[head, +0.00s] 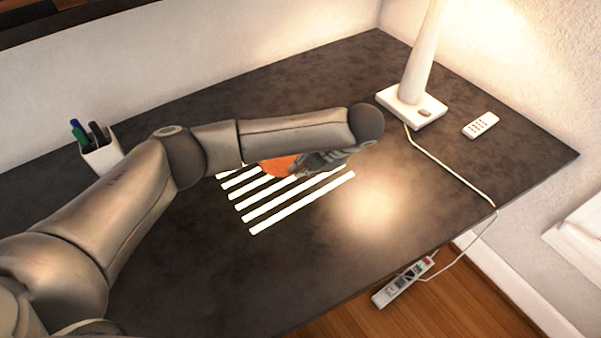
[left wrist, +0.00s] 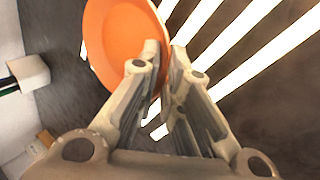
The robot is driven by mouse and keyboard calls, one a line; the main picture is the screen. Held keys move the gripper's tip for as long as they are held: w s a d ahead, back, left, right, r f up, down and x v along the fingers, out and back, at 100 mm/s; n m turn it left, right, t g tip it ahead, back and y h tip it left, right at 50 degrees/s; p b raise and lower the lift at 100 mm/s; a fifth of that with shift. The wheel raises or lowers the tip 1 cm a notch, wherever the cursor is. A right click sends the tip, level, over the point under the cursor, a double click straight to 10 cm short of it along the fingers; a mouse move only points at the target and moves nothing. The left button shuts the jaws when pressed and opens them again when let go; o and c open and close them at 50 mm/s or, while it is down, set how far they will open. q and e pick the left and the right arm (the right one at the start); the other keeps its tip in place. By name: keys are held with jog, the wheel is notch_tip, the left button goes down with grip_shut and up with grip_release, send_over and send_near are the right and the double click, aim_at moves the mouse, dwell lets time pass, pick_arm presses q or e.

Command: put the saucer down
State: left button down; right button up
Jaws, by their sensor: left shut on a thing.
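An orange saucer (head: 277,167) shows in the head view, partly hidden behind my left forearm and gripper. In the left wrist view the saucer (left wrist: 118,42) is at the upper left, its rim between the fingertips. My left gripper (head: 312,165) is shut on the saucer's rim; its fingers show clearly in the left wrist view (left wrist: 167,62). The saucer is over a patch of white stripes (head: 300,203) on the dark desk. I cannot tell whether it touches the surface. My right gripper is not in view.
A white lamp (head: 411,104) and a remote (head: 480,125) stand at the right of the dark desk (head: 330,270). A pen cup (head: 101,156) is at the left. A cable runs over the right edge to a power strip (head: 403,283). The front right of the desk is clear.

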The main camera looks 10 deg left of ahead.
aim_at(293, 178)
pick_arm(q)
jog(key=shift+w+a+f, duration=0.15)
jog(key=shift+a+f, duration=0.15)
notch_tip(293, 178, down, 3)
jog(key=shift+w+a+f, duration=0.1)
jog(key=shift+f, duration=0.15)
jog(key=c, duration=1.9)
grip_release()
jog(key=shift+o, duration=0.2)
jog(key=p+v, duration=0.1)
jog(key=v, duration=1.1)
